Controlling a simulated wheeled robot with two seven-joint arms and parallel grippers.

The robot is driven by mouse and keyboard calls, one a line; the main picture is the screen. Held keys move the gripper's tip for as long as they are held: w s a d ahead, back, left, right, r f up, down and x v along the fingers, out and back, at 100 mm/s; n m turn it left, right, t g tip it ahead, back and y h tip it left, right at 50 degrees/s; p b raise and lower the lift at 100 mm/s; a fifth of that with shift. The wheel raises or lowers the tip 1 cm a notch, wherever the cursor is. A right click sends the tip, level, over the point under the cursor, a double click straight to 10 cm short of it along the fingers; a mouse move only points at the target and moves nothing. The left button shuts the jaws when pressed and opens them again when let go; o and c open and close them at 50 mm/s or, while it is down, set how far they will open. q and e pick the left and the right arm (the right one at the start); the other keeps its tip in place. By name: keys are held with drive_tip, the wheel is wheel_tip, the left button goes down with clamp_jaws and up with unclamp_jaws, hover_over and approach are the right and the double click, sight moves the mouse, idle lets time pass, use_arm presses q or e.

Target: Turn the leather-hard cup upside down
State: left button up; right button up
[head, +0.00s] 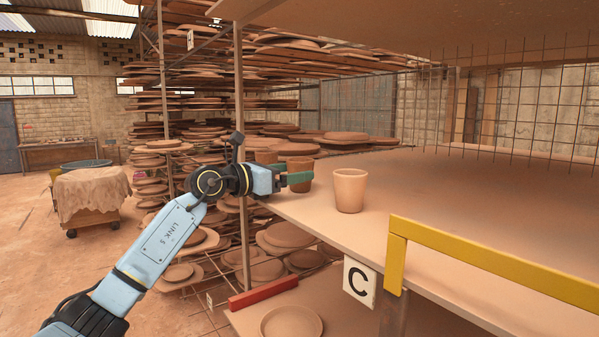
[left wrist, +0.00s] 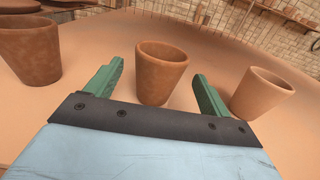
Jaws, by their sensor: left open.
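Three cups stand upright, mouths up, on the shelf board. A darker brown cup (head: 301,164) is partly hidden behind my left gripper (head: 298,180). In the left wrist view this brown cup (left wrist: 160,75) stands between the two green fingers, with a gap visible on either side. My left gripper is open and empty. A paler cup (head: 350,190) stands to the right; it also shows in the left wrist view (left wrist: 262,93). Another dark cup (left wrist: 28,50) stands at the left there. Which cup is the leather-hard one is not labelled. My right gripper is out of view.
The shelf board (head: 450,215) is bare to the right of the cups. A yellow rail (head: 490,264) and a sign with C (head: 359,282) are at its front edge. A metal post (head: 240,120) and racks of plates (head: 290,130) stand behind my arm.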

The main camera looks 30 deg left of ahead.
sight(300, 170)
use_arm(q)
drive_tip(key=x, duration=0.3)
drive_tip(key=shift+w+f+p, duration=0.1)
drive_tip(key=shift+w+p, duration=0.15)
drive_tip(key=shift+p, duration=0.05)
drive_tip(key=shift+s, duration=0.1)
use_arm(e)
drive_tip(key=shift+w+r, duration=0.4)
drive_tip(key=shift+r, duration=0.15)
use_arm(q)
drive_tip(key=shift+c, duration=0.4)
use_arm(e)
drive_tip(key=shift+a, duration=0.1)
use_arm(q)
drive_tip(key=c, duration=1)
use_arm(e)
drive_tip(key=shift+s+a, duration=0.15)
use_arm(q)
drive_tip(key=shift+c, duration=0.2)
